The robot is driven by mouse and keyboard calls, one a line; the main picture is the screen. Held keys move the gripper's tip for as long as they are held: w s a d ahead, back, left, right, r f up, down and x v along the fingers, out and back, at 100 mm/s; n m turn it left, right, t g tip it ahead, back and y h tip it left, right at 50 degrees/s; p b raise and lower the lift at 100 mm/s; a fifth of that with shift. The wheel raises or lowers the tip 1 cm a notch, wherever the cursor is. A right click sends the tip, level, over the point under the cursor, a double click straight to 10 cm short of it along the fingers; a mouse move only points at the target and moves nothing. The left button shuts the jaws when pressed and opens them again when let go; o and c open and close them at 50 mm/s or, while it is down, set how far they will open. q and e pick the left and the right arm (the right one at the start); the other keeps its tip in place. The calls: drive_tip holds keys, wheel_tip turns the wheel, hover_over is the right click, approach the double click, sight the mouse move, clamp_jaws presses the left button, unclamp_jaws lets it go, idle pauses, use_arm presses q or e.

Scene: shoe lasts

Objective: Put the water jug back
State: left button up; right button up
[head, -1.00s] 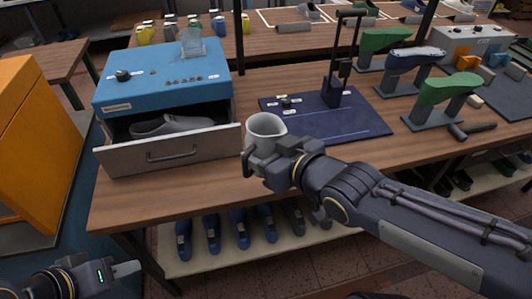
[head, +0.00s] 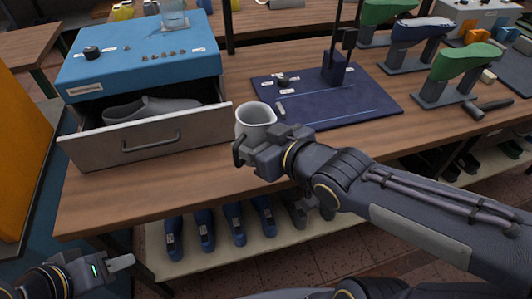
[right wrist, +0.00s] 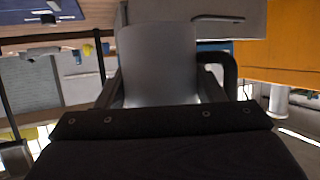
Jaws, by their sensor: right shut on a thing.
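The water jug (head: 255,118) is a light grey, open-topped jug with a dark handle. My right gripper (head: 262,150) is shut on it and holds it upright, beside the open drawer and in front of the blue mat. The jug also fills the middle of the right wrist view (right wrist: 157,65), between the two dark fingers. Whether its base touches the table is hidden by the gripper. My left gripper (head: 120,263) is low at the left, away from the table top, with nothing seen in it. Its finger gap cannot be made out.
A blue box (head: 140,58) with an open drawer (head: 150,143) holding a grey shoe last (head: 150,110) stands at left. A clear container (head: 174,15) sits on the box. A dark blue mat (head: 335,100) with a black stand lies behind the jug. Several lasts on stands are at right.

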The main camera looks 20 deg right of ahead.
drive_tip(key=w+d+f+b, duration=0.1)
drive_tip(key=w+f, duration=0.2)
drive_tip(key=w, duration=0.1)
drive_tip(key=w+d+f+b, duration=0.1)
drive_tip(key=w+d+f, duration=0.1)
drive_tip(key=w+f, duration=0.1)
drive_tip(key=w+d+f, duration=0.2)
drive_tip(key=w+f, duration=0.1)
drive_tip(key=w, duration=0.2)
drive_tip(key=shift+w+d+f+b, duration=0.2)
drive_tip(key=shift+f+b, duration=0.15)
drive_tip(key=shift+b, duration=0.05)
drive_tip(key=shift+w+d+f, duration=0.1)
drive_tip(key=shift+w+f, duration=0.05)
drive_tip(key=shift+f, duration=0.1)
wheel_tip(320, 180, down, 3)
drive_tip(key=shift+w+f+b, duration=0.1)
drive_tip(key=shift+b, duration=0.4)
